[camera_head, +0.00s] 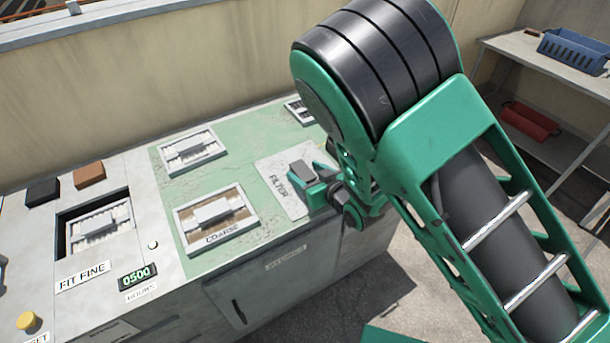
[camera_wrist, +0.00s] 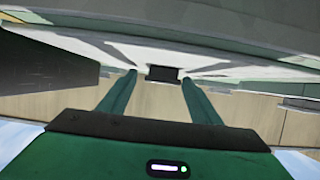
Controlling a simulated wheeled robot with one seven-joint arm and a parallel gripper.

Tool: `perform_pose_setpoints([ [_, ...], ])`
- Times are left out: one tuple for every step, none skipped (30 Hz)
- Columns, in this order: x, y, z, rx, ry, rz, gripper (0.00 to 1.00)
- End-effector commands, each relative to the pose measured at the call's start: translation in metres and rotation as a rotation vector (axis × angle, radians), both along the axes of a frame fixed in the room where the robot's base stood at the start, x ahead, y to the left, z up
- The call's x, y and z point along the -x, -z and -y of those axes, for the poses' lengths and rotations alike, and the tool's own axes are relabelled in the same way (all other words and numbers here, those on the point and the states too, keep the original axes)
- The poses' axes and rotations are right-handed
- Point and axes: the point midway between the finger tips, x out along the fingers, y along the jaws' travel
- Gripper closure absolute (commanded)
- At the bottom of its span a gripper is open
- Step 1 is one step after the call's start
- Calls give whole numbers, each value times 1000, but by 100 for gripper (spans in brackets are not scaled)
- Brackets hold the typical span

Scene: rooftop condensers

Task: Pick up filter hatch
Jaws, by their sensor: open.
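The filter hatch (camera_head: 281,190) is a pale grey plate marked FILTER, lying flat on the green part of the cabinet top. Its raised grey handle block (camera_head: 302,171) shows next to my gripper (camera_head: 312,181), which is low over the plate with its green fingers apart. In the wrist view the two fingers (camera_wrist: 159,78) point toward a small dark block (camera_wrist: 162,74), which appears to be the handle, between their tips. I cannot tell whether either finger touches it. My arm hides the right part of the hatch.
A framed filter marked COARSE (camera_head: 218,220) lies left of the hatch, with another framed filter (camera_head: 192,150) behind it. A slot marked FIT FINE (camera_head: 82,275) holds a white filter. A shelf (camera_head: 520,48) with a blue basket (camera_head: 575,52) and red tray (camera_head: 530,121) stands at right.

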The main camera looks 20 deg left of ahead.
Motion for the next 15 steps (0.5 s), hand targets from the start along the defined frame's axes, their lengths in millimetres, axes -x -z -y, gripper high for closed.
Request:
perform_pose_setpoints([
  [0, 0, 0, 0, 0, 0, 42],
  [0, 0, 0, 0, 0, 0, 42],
  [0, 0, 0, 0, 0, 0, 42],
  [0, 0, 0, -1, 0, 1, 49],
  [0, 0, 0, -1, 0, 1, 57],
  [0, 0, 0, -1, 0, 1, 66],
  [0, 0, 0, -1, 0, 1, 73],
  [0, 0, 0, -1, 0, 1, 80],
  [0, 0, 0, -1, 0, 1, 90],
  [0, 0, 0, -1, 0, 1, 97],
  [0, -1, 0, -2, 0, 2, 98],
  [0, -1, 0, -2, 0, 2, 98],
  [0, -1, 0, -2, 0, 2, 98],
  [0, -1, 0, -2, 0, 2, 98],
  [0, -1, 0, -2, 0, 2, 98],
])
